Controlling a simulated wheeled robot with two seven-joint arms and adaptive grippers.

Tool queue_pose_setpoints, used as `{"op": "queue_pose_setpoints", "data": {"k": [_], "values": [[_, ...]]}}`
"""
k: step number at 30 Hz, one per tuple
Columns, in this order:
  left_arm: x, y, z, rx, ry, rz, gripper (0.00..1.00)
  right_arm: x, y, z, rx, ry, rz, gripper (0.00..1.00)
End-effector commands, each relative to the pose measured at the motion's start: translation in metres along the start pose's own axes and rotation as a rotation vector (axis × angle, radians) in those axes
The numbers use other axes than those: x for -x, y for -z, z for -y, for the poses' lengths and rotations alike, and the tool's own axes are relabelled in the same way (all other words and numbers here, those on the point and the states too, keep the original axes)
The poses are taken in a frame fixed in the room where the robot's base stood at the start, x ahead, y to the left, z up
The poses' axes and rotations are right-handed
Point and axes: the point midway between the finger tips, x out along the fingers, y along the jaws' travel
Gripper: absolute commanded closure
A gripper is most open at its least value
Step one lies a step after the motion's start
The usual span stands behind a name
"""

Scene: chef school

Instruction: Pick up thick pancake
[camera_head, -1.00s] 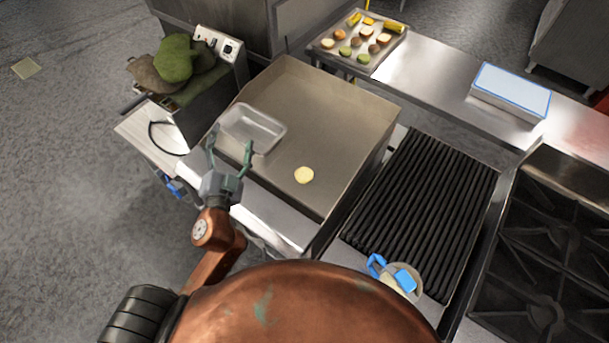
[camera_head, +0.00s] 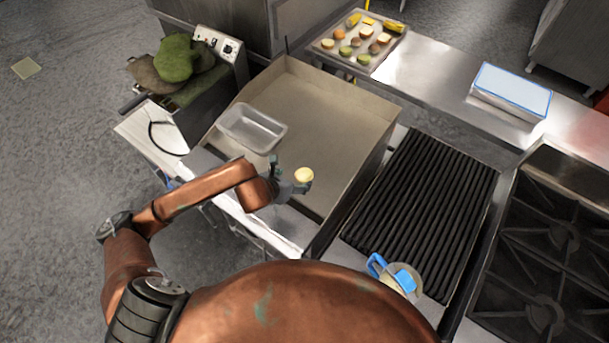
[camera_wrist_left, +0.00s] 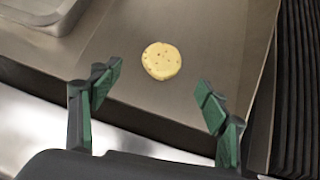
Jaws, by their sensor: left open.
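The thick pancake (camera_head: 304,174) is a small pale yellow disc lying on the flat griddle (camera_head: 318,112). In the left wrist view the pancake (camera_wrist_left: 161,61) shows brown specks and lies beyond the fingertips, roughly midway between them. My left gripper (camera_head: 292,178) is open and empty close to the pancake in the head view. Its green-padded fingers (camera_wrist_left: 155,85) are spread apart in the wrist view, with a gap to the pancake. My right gripper is not in view.
A clear tray (camera_head: 252,128) sits on the griddle's left side, and its corner shows in the wrist view (camera_wrist_left: 40,12). A ribbed black grill (camera_head: 425,215) is to the right. A food tray (camera_head: 335,57) and a blue-edged white box (camera_head: 511,91) are on the back counter.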

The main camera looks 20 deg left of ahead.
Motion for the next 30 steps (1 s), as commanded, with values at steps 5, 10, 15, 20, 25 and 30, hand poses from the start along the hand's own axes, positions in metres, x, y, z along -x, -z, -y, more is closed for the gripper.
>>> {"op": "queue_pose_setpoints", "data": {"k": [5, 10, 15, 20, 25, 30], "values": [[-0.019, 0.000, 0.000, 0.000, -0.003, -0.001, 0.31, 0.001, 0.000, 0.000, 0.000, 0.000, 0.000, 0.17], [-0.038, 0.000, 0.002, -0.001, -0.002, -0.001, 0.31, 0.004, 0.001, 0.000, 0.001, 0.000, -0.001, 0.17], [-0.063, 0.001, 0.003, -0.001, -0.002, -0.001, 0.31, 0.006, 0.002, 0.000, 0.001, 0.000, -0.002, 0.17], [-0.073, 0.001, 0.004, -0.001, 0.001, 0.000, 0.31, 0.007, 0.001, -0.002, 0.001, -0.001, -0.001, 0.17], [-0.074, 0.001, 0.004, -0.001, 0.001, 0.000, 0.31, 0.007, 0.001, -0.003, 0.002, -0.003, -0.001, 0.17], [-0.074, 0.001, 0.004, -0.001, 0.001, 0.000, 0.40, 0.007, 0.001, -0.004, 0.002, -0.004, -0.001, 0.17]]}}
